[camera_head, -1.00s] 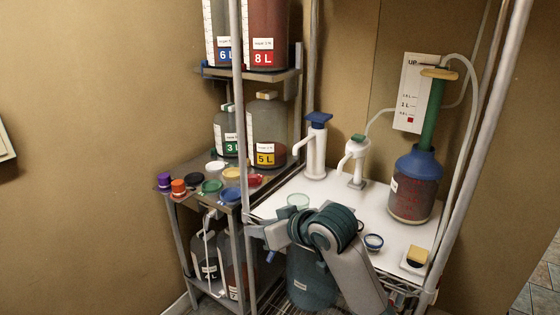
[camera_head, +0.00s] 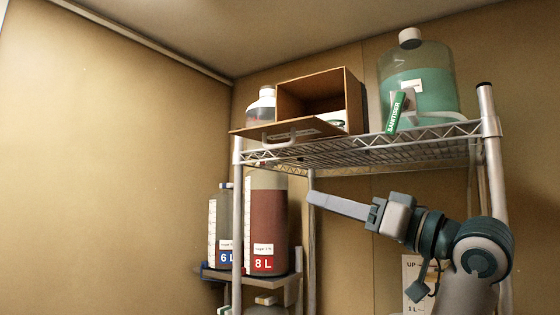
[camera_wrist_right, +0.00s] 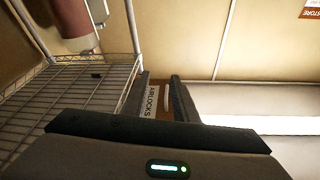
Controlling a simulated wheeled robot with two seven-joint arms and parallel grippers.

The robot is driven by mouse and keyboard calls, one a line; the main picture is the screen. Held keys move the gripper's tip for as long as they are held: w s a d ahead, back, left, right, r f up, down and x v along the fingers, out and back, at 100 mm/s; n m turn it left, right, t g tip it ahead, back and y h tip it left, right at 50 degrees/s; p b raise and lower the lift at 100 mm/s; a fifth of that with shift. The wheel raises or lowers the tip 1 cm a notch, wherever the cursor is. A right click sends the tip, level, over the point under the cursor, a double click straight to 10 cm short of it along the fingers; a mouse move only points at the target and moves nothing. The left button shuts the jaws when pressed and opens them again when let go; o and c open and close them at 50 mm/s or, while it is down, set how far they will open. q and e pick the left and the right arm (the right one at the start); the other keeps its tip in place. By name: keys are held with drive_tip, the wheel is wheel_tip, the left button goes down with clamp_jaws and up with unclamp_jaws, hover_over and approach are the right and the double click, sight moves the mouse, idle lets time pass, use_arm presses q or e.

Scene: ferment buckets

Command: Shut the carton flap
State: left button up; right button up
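The brown carton (camera_head: 354,98) stands on the top wire shelf in the head view, its open side facing front. Its flap (camera_head: 312,127) is folded down and out past the shelf's front edge, with a pale handle (camera_head: 283,137) below. My right gripper (camera_head: 312,198) is below the shelf, pointing left, apart from the flap. In the right wrist view my two fingers (camera_wrist_right: 161,98) stand apart. Between them show a white AIRLOCKS label (camera_wrist_right: 151,101), a pale handle (camera_wrist_right: 167,99) and brown board, seemingly beyond the fingertips. My left gripper is out of view.
A clear bottle (camera_head: 262,107) stands left of the carton; a large green sanitiser jug (camera_head: 420,85) stands right. The wire shelf (camera_head: 400,148) and its posts are close above and beside my right arm. Filled containers (camera_head: 268,215) stand lower left. The left side is open.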

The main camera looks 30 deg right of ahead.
sight(280, 145)
drive_tip(key=s+d+r+t+y, duration=0.1)
drive_tip(key=s+r, duration=0.4)
drive_tip(key=shift+s, duration=0.35)
drive_tip(key=shift+w+r, duration=0.1)
drive_tip(key=p+x, duration=0.8)
drive_tip(key=x, duration=0.8)
drive_tip(key=shift+a, duration=0.15)
drive_tip(key=shift+w+a+r, duration=0.15)
drive_tip(key=shift+w, duration=0.4)
clamp_jaws()
idle(0.4)
